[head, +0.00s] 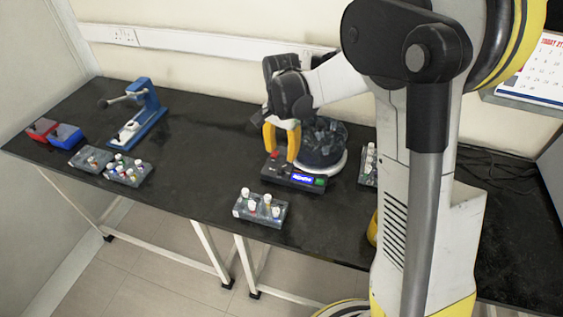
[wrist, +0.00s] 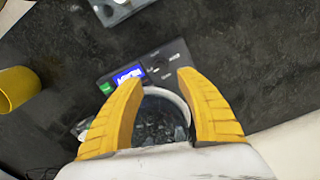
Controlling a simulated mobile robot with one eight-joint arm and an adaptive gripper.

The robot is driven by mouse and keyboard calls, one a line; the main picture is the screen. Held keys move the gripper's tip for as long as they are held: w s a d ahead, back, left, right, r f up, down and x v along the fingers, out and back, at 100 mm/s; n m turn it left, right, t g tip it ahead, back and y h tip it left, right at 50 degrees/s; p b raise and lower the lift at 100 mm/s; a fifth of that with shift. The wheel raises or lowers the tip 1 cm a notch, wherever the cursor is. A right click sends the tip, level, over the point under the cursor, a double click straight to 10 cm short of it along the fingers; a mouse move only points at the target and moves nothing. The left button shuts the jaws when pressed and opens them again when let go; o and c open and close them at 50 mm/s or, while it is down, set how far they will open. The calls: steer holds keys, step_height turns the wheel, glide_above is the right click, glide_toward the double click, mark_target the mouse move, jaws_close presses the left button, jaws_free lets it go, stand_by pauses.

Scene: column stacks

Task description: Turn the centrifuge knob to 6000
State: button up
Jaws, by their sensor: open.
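The centrifuge (head: 338,167) stands on the black bench, with a round rotor bowl and a front control panel. Its panel carries a lit blue display (head: 302,178) and a green button (head: 320,182); the display's digits are too small to read.
A tube rack (head: 261,209) stands in front of the centrifuge, and another (head: 368,165) at its right. A yellow cup-like object (wrist: 16,88) is left in the wrist view. A blue press-like device (head: 137,112), red and blue boxes and more racks stand left. Bare bench lies between.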

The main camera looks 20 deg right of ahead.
mark_target(282, 166)
step_height(282, 166, up, 5)
steer(key=shift+r, duration=0.1)
stand_by(0.4)
steer(key=s+r+n+t, duration=0.3)
steer(key=s+n, duration=0.2)
steer(key=s, duration=0.5)
steer(key=s+r+n+t, duration=0.4)
steer(key=s+n, duration=0.1)
steer(key=s, duration=0.5)
steer(key=shift+a+r, duration=0.15)
steer(key=shift+r, duration=0.15)
